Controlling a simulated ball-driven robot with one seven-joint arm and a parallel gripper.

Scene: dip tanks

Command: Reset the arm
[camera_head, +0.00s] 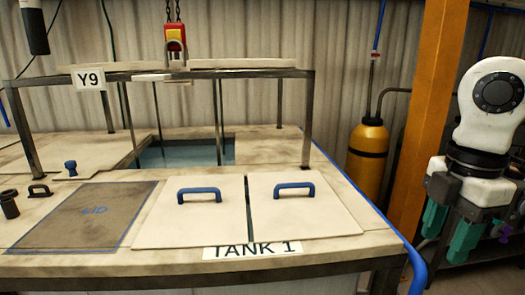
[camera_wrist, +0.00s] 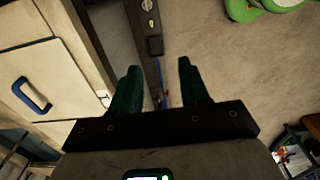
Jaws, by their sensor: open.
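My gripper (camera_head: 450,228) hangs at the right of the head view, beside the tank table and in front of the orange post. Its two green fingers point down and stand apart with nothing visible between them. The white and black arm links above it are mine. In the wrist view my gripper (camera_wrist: 159,68) shows both fingers spread and empty over the floor (camera_wrist: 240,75), beside the table's edge. A pale lid with a blue handle (camera_wrist: 33,95) is left of the fingers there, apart from them.
Two lids with blue handles (camera_head: 189,225) (camera_head: 303,215) lie on the table behind the TANK 1 label (camera_head: 251,250). An open tank (camera_head: 185,153) with bluish liquid lies behind. A metal frame, a hanging red-yellow hoist (camera_head: 175,38), a yellow cylinder (camera_head: 367,160) and an orange post (camera_head: 428,110) stand around.

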